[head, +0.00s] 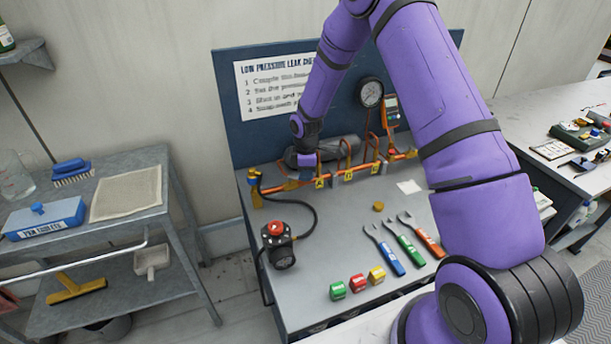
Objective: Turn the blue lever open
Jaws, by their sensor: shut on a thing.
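My gripper (299,169) is at the left part of the copper pipe (335,174) at the back of the bench, reaching down from above. It is shut at the pipe's left valve, on the blue lever. My wrist and fingers cover the lever almost entirely, so its angle cannot be told. Yellow tags hang along the pipe.
A black hose (313,205) runs from the pipe's left end towards a black pump with a red top (277,228). A round gauge (370,93) and an orange meter (391,110) are behind the pipe.

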